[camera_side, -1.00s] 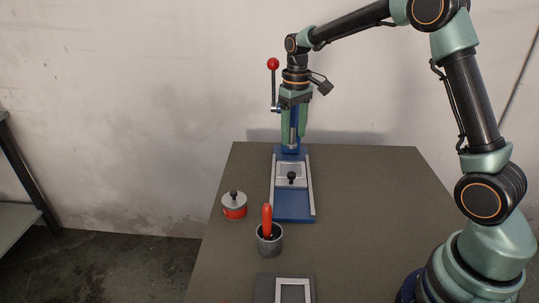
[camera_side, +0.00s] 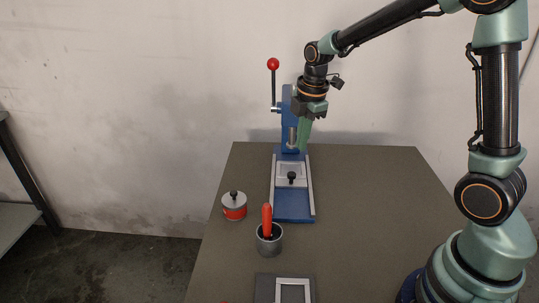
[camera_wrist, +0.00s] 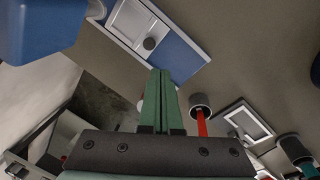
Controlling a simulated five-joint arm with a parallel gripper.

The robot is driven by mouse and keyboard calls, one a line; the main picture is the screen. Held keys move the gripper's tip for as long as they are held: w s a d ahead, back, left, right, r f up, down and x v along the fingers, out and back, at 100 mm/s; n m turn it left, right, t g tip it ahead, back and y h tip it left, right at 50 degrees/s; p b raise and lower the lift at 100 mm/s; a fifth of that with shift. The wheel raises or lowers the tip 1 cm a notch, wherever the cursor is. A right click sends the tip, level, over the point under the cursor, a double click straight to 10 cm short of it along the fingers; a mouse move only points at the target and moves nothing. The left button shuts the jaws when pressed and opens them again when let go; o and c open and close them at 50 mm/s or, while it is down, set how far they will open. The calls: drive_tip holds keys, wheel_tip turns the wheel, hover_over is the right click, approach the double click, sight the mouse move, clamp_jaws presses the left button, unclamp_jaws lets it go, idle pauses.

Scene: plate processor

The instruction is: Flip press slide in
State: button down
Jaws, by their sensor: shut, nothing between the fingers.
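The blue press (camera_side: 287,104) stands at the back of the table, with a raised lever ending in a red ball knob (camera_side: 273,64) on its left. Its pale slide (camera_side: 291,170) with a black knob (camera_side: 291,178) lies between the rails on the blue base (camera_side: 293,209), in front of the column. The slide also shows in the wrist view (camera_wrist: 132,21). My gripper (camera_side: 304,149) is shut and empty, its green fingers pointing down just right of the press column. In the wrist view its fingers (camera_wrist: 161,75) are together.
A red and grey lidded pot (camera_side: 234,207) stands left of the base. A grey cup (camera_side: 269,246) holding a red-handled tool (camera_side: 267,219) stands in front. A dark plate with a pale frame (camera_side: 265,287) lies at the front edge. The table's right side is clear.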

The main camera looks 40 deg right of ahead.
drive_tip(key=s+n, duration=0.2)
drive_tip(key=n, duration=0.3)
drive_tip(key=n+t, duration=0.2)
drive_tip(key=n, duration=1)
approach(293, 186)
drive_tip(key=s+f, duration=0.1)
drive_tip(key=s+a+f, duration=0.1)
drive_tip(key=f, duration=0.1)
drive_tip(key=shift+s+a, duration=0.2)
drive_tip(key=shift+s, duration=0.05)
drive_tip(key=w, duration=0.1)
drive_tip(key=w+d, duration=0.1)
drive_tip(key=shift+w+f, duration=0.4)
drive_tip(key=shift+w+d, duration=0.15)
drive_tip(key=shift+w, duration=0.45)
